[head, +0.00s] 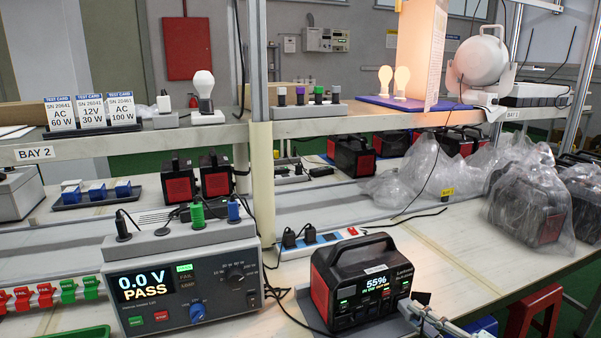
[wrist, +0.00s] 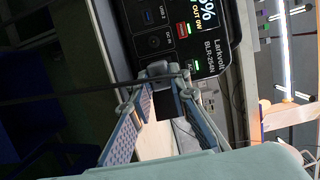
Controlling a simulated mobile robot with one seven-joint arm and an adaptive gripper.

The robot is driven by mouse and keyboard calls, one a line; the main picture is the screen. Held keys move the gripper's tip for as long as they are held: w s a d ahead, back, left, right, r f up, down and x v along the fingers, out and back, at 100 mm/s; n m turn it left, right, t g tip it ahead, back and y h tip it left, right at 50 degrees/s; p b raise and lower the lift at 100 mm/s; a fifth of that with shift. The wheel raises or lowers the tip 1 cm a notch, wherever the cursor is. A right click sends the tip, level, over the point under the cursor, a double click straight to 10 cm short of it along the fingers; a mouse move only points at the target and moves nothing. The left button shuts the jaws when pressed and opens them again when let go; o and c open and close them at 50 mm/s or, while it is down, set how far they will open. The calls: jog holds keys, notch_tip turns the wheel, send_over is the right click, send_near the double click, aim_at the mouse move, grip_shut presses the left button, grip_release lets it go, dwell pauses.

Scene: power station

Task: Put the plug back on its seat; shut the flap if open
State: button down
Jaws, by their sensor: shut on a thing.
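The power station (head: 362,285), black with red sides, stands on the bench; its lit display reads 55% in the head view. Its front panel (wrist: 165,30) fills the top of the wrist view, with an AC label. My gripper (head: 418,310) is at its lower right front. In the wrist view the gripper (wrist: 168,78) is shut on a small dark thing, seemingly the plug (wrist: 167,104), partly hidden by the fingers. A black piece (head: 422,297) shows above the gripper in the head view; I cannot tell whether it is plug or flap. The flap is not clearly seen.
A tester (head: 190,285) reading 0.0 V PASS stands left, with black, green and blue plugs (head: 197,215) on top. A power strip (head: 320,243) lies behind the station. Bagged units (head: 530,205) stand at right. A thin black cable (wrist: 80,92) crosses the wrist view.

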jog(key=shift+s, duration=0.2)
jog(key=shift+a+v, duration=0.15)
jog(key=shift+v, duration=0.75)
jog(key=shift+a+v, duration=0.15)
jog(key=shift+v, duration=0.7)
jog(key=shift+s, duration=0.2)
